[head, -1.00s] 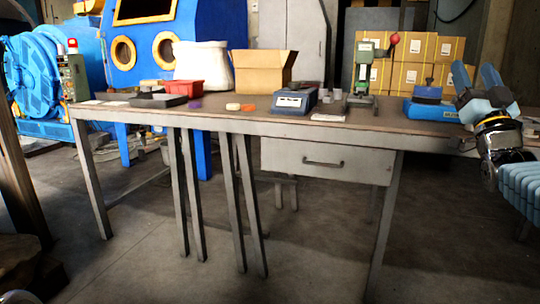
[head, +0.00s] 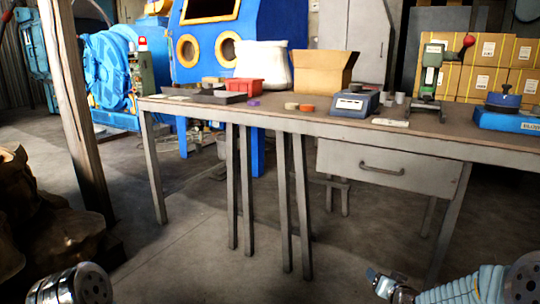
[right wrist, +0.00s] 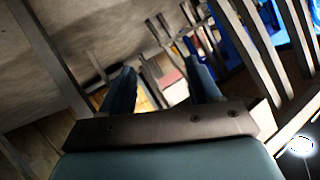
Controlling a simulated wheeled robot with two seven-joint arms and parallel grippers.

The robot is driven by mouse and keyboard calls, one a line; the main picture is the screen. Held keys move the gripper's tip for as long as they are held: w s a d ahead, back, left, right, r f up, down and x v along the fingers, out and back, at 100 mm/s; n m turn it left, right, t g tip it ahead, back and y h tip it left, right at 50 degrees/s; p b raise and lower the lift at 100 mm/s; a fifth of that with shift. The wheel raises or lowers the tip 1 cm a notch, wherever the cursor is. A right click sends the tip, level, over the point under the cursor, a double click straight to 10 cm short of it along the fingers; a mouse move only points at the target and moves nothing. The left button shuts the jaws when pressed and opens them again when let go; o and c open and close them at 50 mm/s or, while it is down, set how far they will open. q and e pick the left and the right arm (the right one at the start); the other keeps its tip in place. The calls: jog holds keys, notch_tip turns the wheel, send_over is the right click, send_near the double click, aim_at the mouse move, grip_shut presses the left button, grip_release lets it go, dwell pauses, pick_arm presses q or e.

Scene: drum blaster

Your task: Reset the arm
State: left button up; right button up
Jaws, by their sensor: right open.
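My right arm reaches in from the lower right of the head view, and its gripper (head: 378,282) is low in front of the workbench (head: 300,119), below the tabletop. In the right wrist view the two dark blue fingers of my right gripper (right wrist: 160,86) stand wide apart with nothing held between them. Of my left arm only a round grey metal link shows at the bottom left of the head view; its gripper is outside the picture.
The workbench holds a blue scale (head: 355,104), a green press (head: 430,75), a cardboard box (head: 325,68), a red bin (head: 247,84) and a blue device (head: 505,115). A wooden post (head: 72,110) and brown sacks (head: 55,235) stand at left. The floor before the bench is clear.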

jog(key=s+a+f+g+y, duration=0.1)
jog(key=s+a+f+g, duration=0.1)
jog(key=s+a+f, duration=0.3)
jog(key=s+a+f+g+y, duration=0.1)
jog(key=s+a+f+g, duration=0.1)
jog(key=a+f, duration=0.35)
jog(key=s+a+f+n+g+y, duration=0.1)
jog(key=s+a+f+g, duration=0.5)
jog(key=s, duration=0.5)
jog(key=s+a+f+n+g+y, duration=0.1)
jog(key=s+a+f+n, duration=0.1)
jog(key=s+a+f, duration=0.65)
jog(key=s+d+r+p, duration=0.1)
jog(key=s+r+p, duration=0.1)
jog(key=r+p, duration=0.6)
jog(key=s+d+r+g+p, duration=0.1)
jog(key=s+r+p, duration=0.1)
jog(key=r+p, duration=0.7)
jog(key=shift+s+d+r+p, duration=0.3)
jog(key=shift+d+r, duration=0.1)
jog(key=shift+r, duration=0.25)
